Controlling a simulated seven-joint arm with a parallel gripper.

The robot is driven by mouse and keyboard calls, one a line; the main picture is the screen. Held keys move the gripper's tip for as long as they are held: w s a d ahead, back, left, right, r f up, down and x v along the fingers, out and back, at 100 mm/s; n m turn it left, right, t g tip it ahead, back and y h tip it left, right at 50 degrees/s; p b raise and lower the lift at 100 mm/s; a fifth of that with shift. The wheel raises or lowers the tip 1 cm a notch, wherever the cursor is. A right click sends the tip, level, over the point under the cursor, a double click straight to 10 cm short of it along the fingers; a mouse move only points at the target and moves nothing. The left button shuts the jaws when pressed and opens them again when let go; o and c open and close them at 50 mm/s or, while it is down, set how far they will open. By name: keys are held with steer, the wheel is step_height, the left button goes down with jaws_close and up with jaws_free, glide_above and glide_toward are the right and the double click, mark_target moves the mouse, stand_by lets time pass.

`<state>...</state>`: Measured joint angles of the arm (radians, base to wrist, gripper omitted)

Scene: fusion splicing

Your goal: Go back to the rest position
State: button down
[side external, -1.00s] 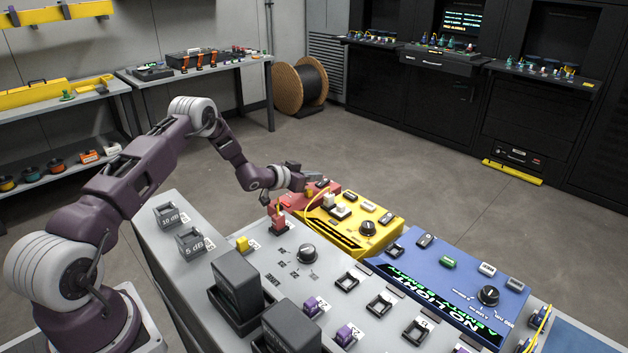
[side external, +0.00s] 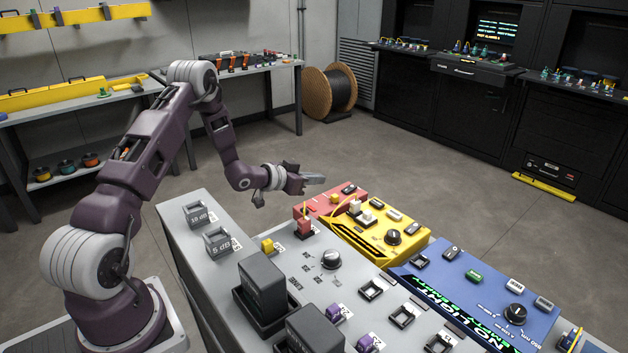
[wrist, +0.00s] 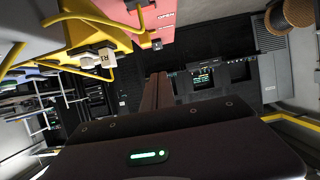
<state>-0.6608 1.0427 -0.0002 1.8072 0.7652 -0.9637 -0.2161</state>
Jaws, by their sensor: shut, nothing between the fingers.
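My gripper (side external: 318,179) is raised above the far end of the grey bench (side external: 172,222), behind the red unit (side external: 346,198). Its fingers point to the right and are shut with nothing between them. In the wrist view my gripper's fingers (wrist: 155,92) are together and point out toward the dark racks. The yellow unit (side external: 375,238) with a white plug sits just right of the red one. No object hangs from my gripper.
The blue unit (side external: 473,300) shows NO LIGHT at the front right. Two dark blocks (side external: 263,288) stand on the bench, with grey holders (side external: 217,240) at the left. A cable reel (side external: 329,93) stands on the floor behind.

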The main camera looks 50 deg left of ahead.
steer(key=shift+s, duration=0.4)
steer(key=shift+r, duration=0.15)
steer(key=d+r+g+y, duration=0.2)
steer(key=d+r, duration=0.2)
steer(key=r, duration=0.7)
steer(key=s+d+r+g+y, duration=0.1)
steer(key=s+d+r+g, duration=0.1)
steer(key=s+d+r, duration=0.55)
steer(key=s+d+r+g+h, duration=0.1)
steer(key=s+d, duration=0.3)
steer(key=s, duration=0.6)
steer(key=s+d+r+g+h, duration=0.1)
steer(key=s+d, duration=0.3)
steer(key=s, duration=0.6)
steer(key=s+d+g+h, duration=0.1)
steer(key=s+d, duration=0.4)
steer(key=s, duration=0.5)
steer(key=shift+s+r+g, duration=0.15)
steer(key=shift+r+g, duration=0.25)
steer(key=shift+g, duration=0.1)
